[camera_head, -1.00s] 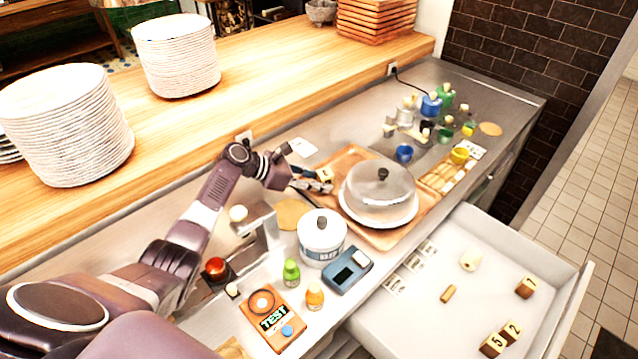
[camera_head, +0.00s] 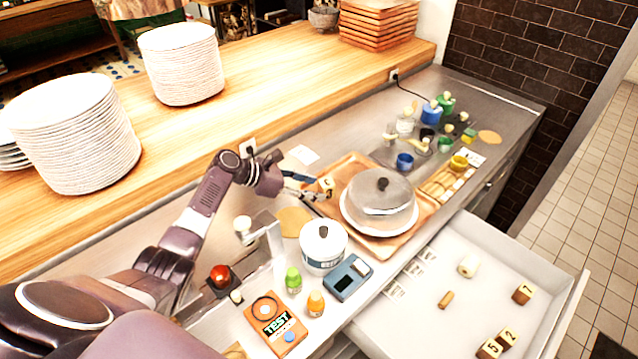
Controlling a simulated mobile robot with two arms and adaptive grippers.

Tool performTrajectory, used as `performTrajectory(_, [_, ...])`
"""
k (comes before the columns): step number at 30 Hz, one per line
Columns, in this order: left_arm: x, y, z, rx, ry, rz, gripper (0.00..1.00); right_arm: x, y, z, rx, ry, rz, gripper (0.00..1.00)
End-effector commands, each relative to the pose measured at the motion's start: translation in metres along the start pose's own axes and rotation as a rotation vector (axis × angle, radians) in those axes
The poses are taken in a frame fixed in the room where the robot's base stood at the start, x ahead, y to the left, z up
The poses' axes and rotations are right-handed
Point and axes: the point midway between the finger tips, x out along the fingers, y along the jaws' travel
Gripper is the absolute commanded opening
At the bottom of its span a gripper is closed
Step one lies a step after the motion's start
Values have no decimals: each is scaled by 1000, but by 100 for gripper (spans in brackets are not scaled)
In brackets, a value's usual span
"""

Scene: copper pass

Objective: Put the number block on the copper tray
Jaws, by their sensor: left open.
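A small tan number block (camera_head: 326,184) with a dark mark on its face rests at the left part of the copper tray (camera_head: 347,166). The tray also bears a white plate under a clear-grey domed lid (camera_head: 379,198) with a dark knob. My left gripper (camera_head: 312,192) is open, just left of the block, with its fingertips close to it. I cannot tell whether a fingertip still touches the block. My right gripper is not in view.
An open white drawer (camera_head: 440,325) at the right holds more number blocks (camera_head: 522,293). A white canister (camera_head: 323,246), blue device (camera_head: 348,277), small bottles and an orange TEST box (camera_head: 276,325) stand before the tray. Cups and jars crowd the far counter.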

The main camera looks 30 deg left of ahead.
Motion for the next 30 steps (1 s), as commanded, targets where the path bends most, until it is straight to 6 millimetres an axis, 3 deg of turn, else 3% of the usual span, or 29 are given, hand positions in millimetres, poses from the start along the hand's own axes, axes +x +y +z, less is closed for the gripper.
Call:
performTrajectory(1, [-12,0,5,-3,2,0,46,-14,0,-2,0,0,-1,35])
performTrajectory(3, [-22,0,5,-2,2,0,46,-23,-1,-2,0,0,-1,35])
performTrajectory(15, [-75,0,3,-1,2,-1,46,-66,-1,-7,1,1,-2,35])
performTrajectory(30, [-86,0,0,0,0,-1,46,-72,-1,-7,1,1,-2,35])
